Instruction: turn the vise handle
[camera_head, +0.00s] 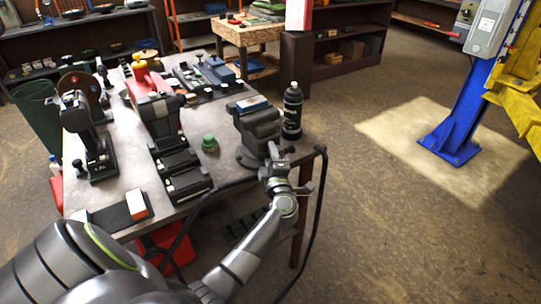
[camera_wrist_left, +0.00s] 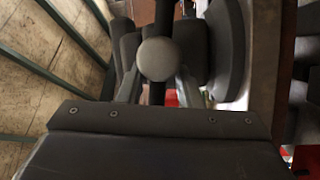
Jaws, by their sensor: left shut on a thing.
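The dark grey vise (camera_head: 258,127) is mounted at the near right corner of the workbench. My left gripper (camera_head: 273,158) is at the vise's near end. In the left wrist view, the handle's round ball end (camera_wrist_left: 157,58) and dark bar lie between the fingers of the left gripper (camera_wrist_left: 158,88), which is shut on the handle. In the head view, the gripper hides most of the handle. My right gripper is not in view.
The grey workbench (camera_head: 224,170) carries a black bottle (camera_head: 292,110) right beside the vise, a green knob-like item (camera_head: 209,143) to its left and several dark tools. A blue lift post (camera_head: 462,115) stands at right. The floor between is clear.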

